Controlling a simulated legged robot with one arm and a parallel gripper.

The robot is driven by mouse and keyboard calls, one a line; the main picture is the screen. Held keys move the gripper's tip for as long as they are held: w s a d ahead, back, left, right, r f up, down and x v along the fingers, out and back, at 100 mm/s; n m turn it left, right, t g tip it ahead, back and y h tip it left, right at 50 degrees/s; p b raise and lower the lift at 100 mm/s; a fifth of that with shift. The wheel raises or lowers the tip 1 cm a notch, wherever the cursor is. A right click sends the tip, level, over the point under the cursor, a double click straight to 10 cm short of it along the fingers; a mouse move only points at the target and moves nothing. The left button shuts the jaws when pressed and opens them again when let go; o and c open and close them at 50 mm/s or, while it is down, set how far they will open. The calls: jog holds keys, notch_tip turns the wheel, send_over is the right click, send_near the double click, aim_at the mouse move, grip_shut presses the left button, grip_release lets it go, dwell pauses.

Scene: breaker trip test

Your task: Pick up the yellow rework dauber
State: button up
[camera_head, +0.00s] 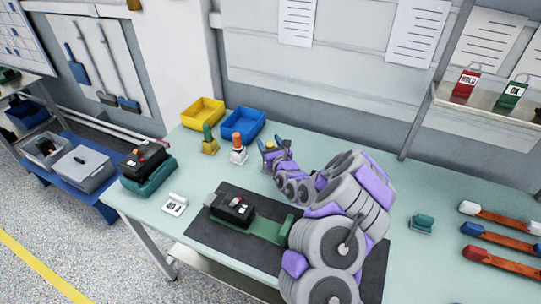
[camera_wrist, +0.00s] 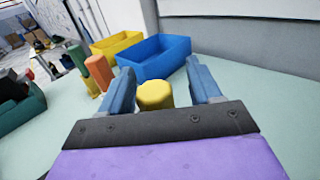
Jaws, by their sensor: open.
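The yellow rework dauber shows in the wrist view as a rounded yellow top (camera_wrist: 155,95) between the two blue fingers of my gripper (camera_wrist: 161,80). Its lower part is hidden behind the gripper's dark plate. The fingers are spread, with a visible gap on each side of the dauber. In the head view, my gripper (camera_head: 275,152) is over the back middle of the bench, and a small bit of yellow (camera_head: 269,146) shows at its fingers. Whether the dauber touches the bench cannot be seen.
An orange-topped dauber (camera_head: 237,150) and a green-topped dauber (camera_head: 208,140) stand left of my gripper. A blue bin (camera_head: 243,124) and a yellow bin (camera_head: 203,112) sit behind them. A dark mat (camera_head: 205,238) with a black device (camera_head: 232,209) lies in front.

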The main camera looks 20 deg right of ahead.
jog(key=shift+d, duration=0.15)
jog(key=shift+c, duration=0.9)
jog(key=shift+a, duration=0.55)
jog(key=c, duration=0.9)
jog(key=shift+o, duration=0.2)
jog(key=shift+d, duration=0.3)
jog(key=shift+r, duration=0.15)
notch_tip(320, 180, up, 10)
jog(key=p, duration=0.3)
